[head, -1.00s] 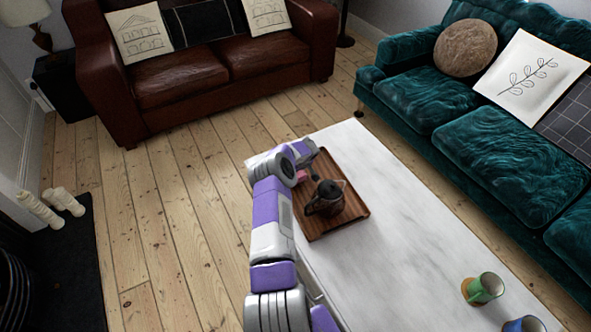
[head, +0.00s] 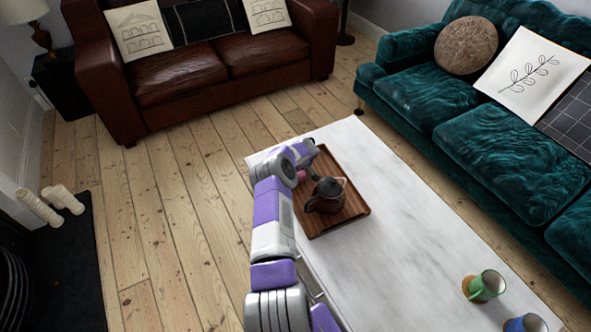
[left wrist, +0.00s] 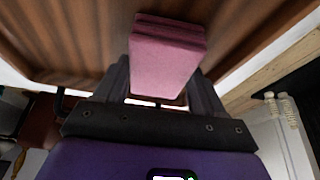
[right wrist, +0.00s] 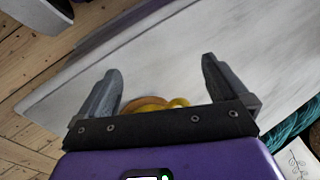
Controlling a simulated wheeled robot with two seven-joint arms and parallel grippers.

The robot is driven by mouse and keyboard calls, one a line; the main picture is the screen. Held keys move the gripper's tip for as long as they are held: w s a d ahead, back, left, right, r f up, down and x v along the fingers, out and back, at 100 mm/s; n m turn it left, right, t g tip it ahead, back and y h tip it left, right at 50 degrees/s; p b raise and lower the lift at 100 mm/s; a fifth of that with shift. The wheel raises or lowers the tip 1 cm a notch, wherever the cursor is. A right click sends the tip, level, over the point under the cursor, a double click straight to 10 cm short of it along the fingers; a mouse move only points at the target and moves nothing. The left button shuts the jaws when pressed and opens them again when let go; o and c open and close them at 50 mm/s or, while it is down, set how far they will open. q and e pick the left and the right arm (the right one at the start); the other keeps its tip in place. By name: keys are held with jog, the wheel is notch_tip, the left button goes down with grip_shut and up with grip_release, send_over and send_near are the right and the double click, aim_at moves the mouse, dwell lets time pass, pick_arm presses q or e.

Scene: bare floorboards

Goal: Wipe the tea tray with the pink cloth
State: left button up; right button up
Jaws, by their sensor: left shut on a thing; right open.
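The wooden tea tray (head: 338,221) lies on the marble-topped table, with a dark teapot (head: 327,194) standing on it. The pink cloth (left wrist: 166,62) is a folded block between the fingers of my left gripper (left wrist: 163,80), which is shut on it. In the left wrist view the cloth is against or just over the tray's brown boards (left wrist: 75,40); I cannot tell if it touches. In the head view only a bit of pink (head: 302,175) shows beside my left arm, left of the teapot. My right gripper (right wrist: 162,85) is open and empty over the pale tabletop.
The marble table (head: 400,240) is clear in the middle. A green mug (head: 487,285) on a coaster and a blue mug (head: 526,323) stand at its near right. A teal sofa (head: 470,130) runs along the right, and a brown leather sofa (head: 200,70) stands behind.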

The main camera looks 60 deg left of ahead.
pick_arm(q)
jog(key=shift+w+d, duration=0.15)
jog(key=shift+w, duration=1.65)
jog(key=shift+s, duration=0.1)
jog(key=shift+s+p, duration=1.05)
jog(key=shift+s, duration=0.05)
pick_arm(e)
notch_tip(320, 180, up, 2)
pick_arm(q)
jog(key=shift+s+f+p, duration=0.1)
jog(key=shift+s+p, duration=0.2)
jog(key=shift+s, duration=0.25)
pick_arm(e)
jog(key=shift+r, duration=0.3)
pick_arm(q)
jog(key=shift+s+f, duration=0.15)
jog(key=shift+r+p, duration=1.85)
jog(key=shift+r, duration=1.25)
pick_arm(e)
jog(key=shift+r, duration=1.85)
